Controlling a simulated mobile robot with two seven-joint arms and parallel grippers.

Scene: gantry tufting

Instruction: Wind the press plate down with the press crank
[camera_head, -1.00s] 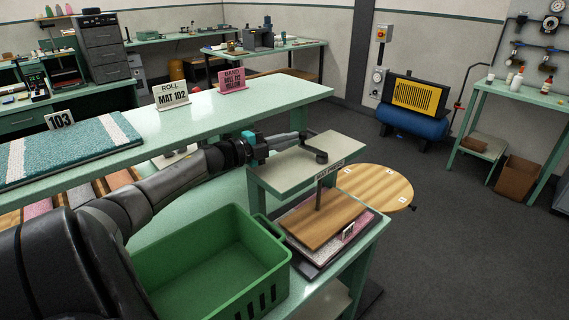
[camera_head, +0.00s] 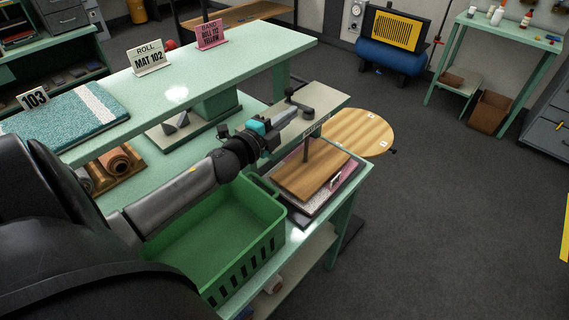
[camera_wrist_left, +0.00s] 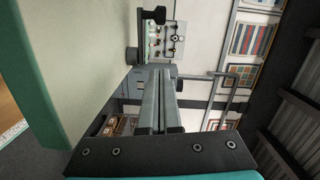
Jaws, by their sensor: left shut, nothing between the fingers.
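The press crank (camera_head: 298,105) is a dark arm with an upright knob. It sits on the pale green top beam (camera_head: 330,108) of the press and points toward the back left. In the left wrist view the crank (camera_wrist_left: 139,38) stands just beyond my fingertips. My left gripper (camera_head: 281,120) is shut and empty above the beam, close beside the crank; exact contact cannot be told. The wooden press plate (camera_head: 298,181) hangs on a dark screw (camera_head: 306,151) under the beam, above a pink and whitish piece (camera_head: 329,188). Any gap there is unclear. My right gripper is out of view.
A green crate (camera_head: 262,243) stands left of the press, below my left arm. A raised green shelf (camera_head: 215,58) with signs runs behind the arm. A round wooden disc (camera_head: 362,131) lies beyond the press. Open floor is to the right.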

